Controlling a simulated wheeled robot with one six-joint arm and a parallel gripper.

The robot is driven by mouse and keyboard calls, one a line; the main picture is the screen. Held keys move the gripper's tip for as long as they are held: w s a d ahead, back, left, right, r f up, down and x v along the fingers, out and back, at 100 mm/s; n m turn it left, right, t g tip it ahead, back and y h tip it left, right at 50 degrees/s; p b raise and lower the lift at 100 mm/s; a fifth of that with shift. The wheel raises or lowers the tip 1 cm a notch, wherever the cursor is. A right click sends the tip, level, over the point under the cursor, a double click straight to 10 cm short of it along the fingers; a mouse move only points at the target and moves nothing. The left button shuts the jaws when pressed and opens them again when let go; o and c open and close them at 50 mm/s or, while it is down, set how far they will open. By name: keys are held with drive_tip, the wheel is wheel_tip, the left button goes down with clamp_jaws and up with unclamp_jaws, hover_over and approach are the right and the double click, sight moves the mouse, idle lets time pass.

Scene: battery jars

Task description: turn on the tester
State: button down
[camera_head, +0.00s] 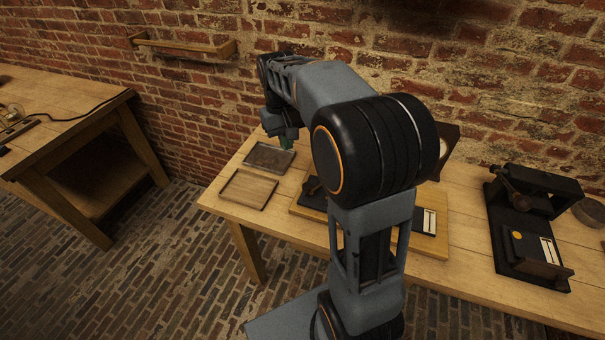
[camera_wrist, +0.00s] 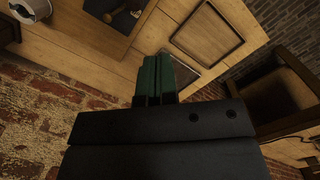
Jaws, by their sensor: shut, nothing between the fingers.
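My gripper (camera_head: 286,144) hangs over the back left of the bench, near a grey tray. Its green fingers (camera_wrist: 156,75) are together and empty in the wrist view. What seems to be the tester, a dark panel on a light wooden board (camera_head: 433,247), stands mostly behind my arm. A dark lever-like part (camera_head: 313,190) shows left of my arm, a white label (camera_head: 425,221) right of it, and part of a dark-framed round dial (camera_head: 443,147) behind. In the wrist view a wooden-handled lever (camera_wrist: 98,14) lies on the dark panel. My gripper is apart from it. The lever's setting is unclear.
A wooden tray (camera_head: 230,189) and a grey tray (camera_head: 251,157) lie at the bench's left end. A black bracketed device (camera_head: 545,261) stands at the right. A brick wall rises close behind. Another table (camera_head: 73,122) stands at the far left.

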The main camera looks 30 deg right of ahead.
drive_tip(key=w+d+f+g, duration=0.3)
drive_tip(key=w+d+f, duration=0.2)
drive_tip(key=w, duration=0.3)
drive_tip(key=shift+d+f, duration=0.1)
drive_tip(key=x, duration=0.3)
drive_tip(key=s+x, duration=0.1)
drive_tip(key=x, duration=0.3)
drive_tip(key=s+x, duration=0.1)
drive_tip(key=x, duration=0.2)
drive_tip(key=shift+a, duration=0.25)
drive_tip(key=shift+s+f, duration=0.1)
drive_tip(key=shift+s, duration=0.9)
